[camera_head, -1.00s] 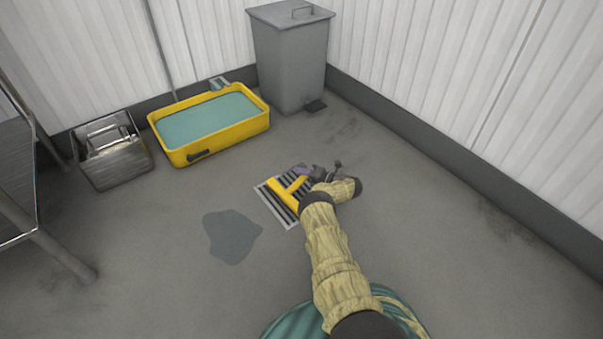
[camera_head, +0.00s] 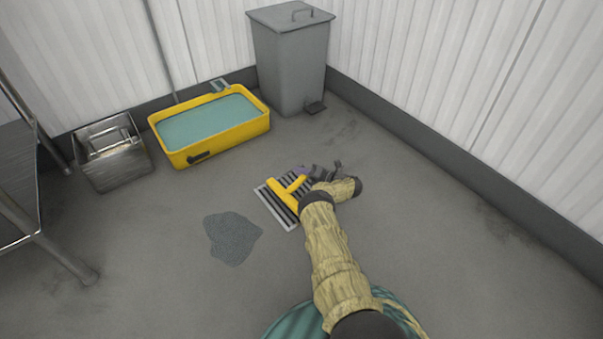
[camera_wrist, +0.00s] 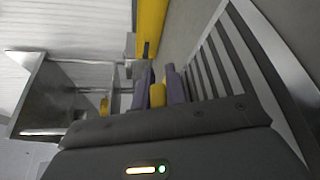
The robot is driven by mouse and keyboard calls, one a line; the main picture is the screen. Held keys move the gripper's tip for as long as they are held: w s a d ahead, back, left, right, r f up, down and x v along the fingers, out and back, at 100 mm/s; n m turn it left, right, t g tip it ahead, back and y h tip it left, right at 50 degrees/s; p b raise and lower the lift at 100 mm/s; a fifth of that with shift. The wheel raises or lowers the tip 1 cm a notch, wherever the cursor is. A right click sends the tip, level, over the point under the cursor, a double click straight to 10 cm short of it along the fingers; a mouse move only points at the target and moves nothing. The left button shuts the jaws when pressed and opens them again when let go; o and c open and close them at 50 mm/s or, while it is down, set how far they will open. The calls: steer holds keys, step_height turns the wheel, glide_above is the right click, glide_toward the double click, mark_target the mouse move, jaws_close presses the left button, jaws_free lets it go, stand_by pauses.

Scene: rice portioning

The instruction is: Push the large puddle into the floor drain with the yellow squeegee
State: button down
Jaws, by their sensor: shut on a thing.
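The yellow squeegee (camera_head: 284,194) lies over the slatted floor drain (camera_head: 263,193), its head across the bars. My gripper (camera_head: 305,172) is shut on the squeegee's handle. In the wrist view, a yellow piece of the handle (camera_wrist: 157,95) sits between the purple fingertips of my gripper (camera_wrist: 160,88), and the drain's bars (camera_wrist: 225,58) fill the right side. The squeegee's head is not clear in that view. A grey, speckled puddle (camera_head: 233,238) lies on the floor to the left of and nearer than the drain, apart from it and from the squeegee.
A yellow tub (camera_head: 225,138) of blue-green liquid stands at the back, with a metal bucket (camera_head: 115,158) to its left. A grey pedal bin (camera_head: 290,62) stands in the corner. A metal table (camera_head: 18,190) is at the left edge. The floor on the right is clear.

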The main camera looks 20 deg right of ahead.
step_height(320, 180, up, 7)
steer(key=p, duration=0.5)
steer(key=shift+p, duration=0.3)
steer(key=shift+f, duration=0.1)
steer(key=s+a+r+m+t+h+p, duration=0.1)
steer(key=a+r+m+h+p, duration=0.15)
steer(key=r+p, duration=0.45)
steer(key=a+r+m+t+h+p, duration=0.25)
steer(key=a+r+p, duration=0.2)
steer(key=r, duration=0.55)
steer(key=s+a+r+m+h+p, duration=0.2)
steer(key=s+a+r+h+p, duration=0.3)
steer(key=s+a+r+p, duration=0.7)
steer(key=s+d+r+p, duration=0.1)
steer(key=s+r+p, duration=0.2)
steer(key=r+p, duration=1.6)
steer(key=s+r+p, duration=0.3)
steer(key=r+p, duration=1.6)
steer(key=r, duration=0.4)
steer(key=shift+d+m+p, duration=0.3)
steer(key=shift+d+p, duration=0.05)
steer(key=shift+p, duration=0.05)
steer(key=shift+f, duration=0.1)
